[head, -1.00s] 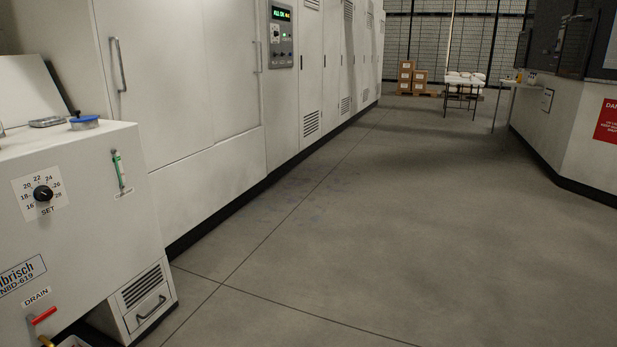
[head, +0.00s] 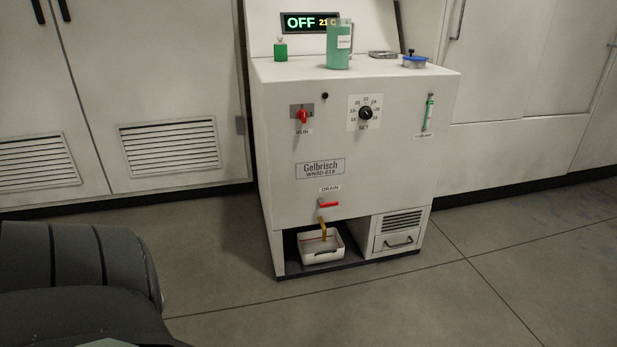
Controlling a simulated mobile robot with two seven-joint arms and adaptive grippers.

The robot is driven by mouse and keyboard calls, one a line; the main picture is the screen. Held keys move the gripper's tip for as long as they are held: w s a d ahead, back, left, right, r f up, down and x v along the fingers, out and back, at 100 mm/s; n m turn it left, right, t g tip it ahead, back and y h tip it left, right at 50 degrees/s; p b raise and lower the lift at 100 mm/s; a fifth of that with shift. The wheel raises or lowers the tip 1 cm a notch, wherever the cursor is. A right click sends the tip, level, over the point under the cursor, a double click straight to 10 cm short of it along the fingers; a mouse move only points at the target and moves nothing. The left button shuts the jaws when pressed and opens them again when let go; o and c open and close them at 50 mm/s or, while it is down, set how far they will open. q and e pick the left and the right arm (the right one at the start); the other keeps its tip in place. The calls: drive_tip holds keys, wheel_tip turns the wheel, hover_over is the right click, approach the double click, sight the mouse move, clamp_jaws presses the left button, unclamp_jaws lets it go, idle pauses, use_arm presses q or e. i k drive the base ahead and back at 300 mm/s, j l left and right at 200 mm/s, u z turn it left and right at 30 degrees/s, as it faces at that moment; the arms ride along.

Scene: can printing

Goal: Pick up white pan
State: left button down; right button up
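The white pan (head: 322,256) is a small open rectangular tray. It sits in the low recess at the bottom left of the white Gelbrisch machine (head: 285,185). A brass drain spout (head: 323,231) hangs just above it, under a red drain handle (head: 328,205). A thin reddish line shows inside the pan; I cannot tell what it is. Neither of my grippers shows in the head view. A dark grey part of my own body fills the lower left corner.
On the machine's top stand a green jug (head: 338,46), a small green bottle (head: 281,50) and a blue-rimmed container (head: 414,62). A drawer (head: 398,240) is right of the recess. White cabinets (head: 170,100) stand behind. The floor (head: 380,310) in front is clear.

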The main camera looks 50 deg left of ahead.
sight(311, 249)
drive_tip(key=u, duration=1.5)
drive_tip(key=i+l+u, duration=0.1)
drive_tip(key=i+l, duration=0.15)
drive_tip(key=i+l+u, duration=0.15)
drive_tip(key=i+l, duration=0.15)
drive_tip(key=i+l+u, duration=0.1)
drive_tip(key=l, duration=0.35)
drive_tip(key=i+l+u, duration=0.15)
drive_tip(key=i+l, duration=0.2)
drive_tip(key=i+l+u, duration=0.1)
drive_tip(key=l, duration=0.3)
drive_tip(key=i, duration=0.1)
